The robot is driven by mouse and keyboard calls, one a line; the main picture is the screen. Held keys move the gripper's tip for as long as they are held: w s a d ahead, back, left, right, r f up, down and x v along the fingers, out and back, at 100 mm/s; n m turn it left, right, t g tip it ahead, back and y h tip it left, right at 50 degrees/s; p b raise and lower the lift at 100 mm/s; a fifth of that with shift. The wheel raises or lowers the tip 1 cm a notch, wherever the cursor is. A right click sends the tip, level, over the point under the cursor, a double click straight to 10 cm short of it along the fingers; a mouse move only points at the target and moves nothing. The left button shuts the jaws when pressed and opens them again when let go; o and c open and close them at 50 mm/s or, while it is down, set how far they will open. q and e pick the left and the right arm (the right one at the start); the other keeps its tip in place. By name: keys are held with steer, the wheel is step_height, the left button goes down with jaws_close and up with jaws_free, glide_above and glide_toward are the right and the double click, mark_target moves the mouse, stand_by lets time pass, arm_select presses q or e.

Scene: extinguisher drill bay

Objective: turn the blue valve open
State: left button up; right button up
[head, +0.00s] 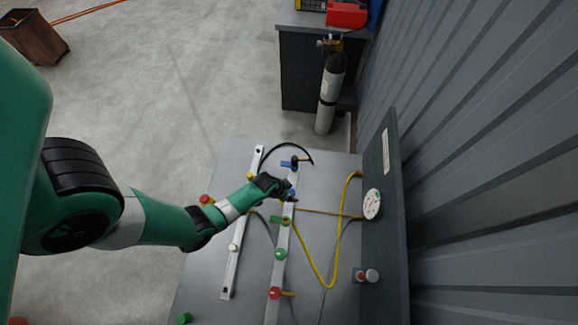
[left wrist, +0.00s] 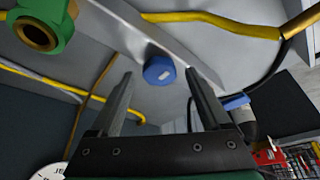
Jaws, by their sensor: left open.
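A round blue valve knob (left wrist: 159,70) sits on a pale metal rail and shows between my left gripper's fingers in the left wrist view. My left gripper (head: 291,191) is open over the rail; its two fingers (left wrist: 157,92) stand on either side of the knob in that picture, with gaps showing. I cannot tell how far they are from it. In the head view the gripper mostly hides this knob. A separate blue lever handle (head: 289,163) lies farther up the same rail, also seen in the left wrist view (left wrist: 236,102). My right gripper is not in view.
The rail also carries a green valve (head: 281,254) and a red one (head: 275,293). A second rail (head: 232,264) runs to the left. A yellow hose (head: 334,250), a gauge (head: 372,204) and an upright dark panel (head: 384,240) stand right. A gas cylinder (head: 328,95) stands beyond the table.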

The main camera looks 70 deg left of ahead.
arm_select(q)
steer(key=shift+c, duration=0.3)
jaws_close()
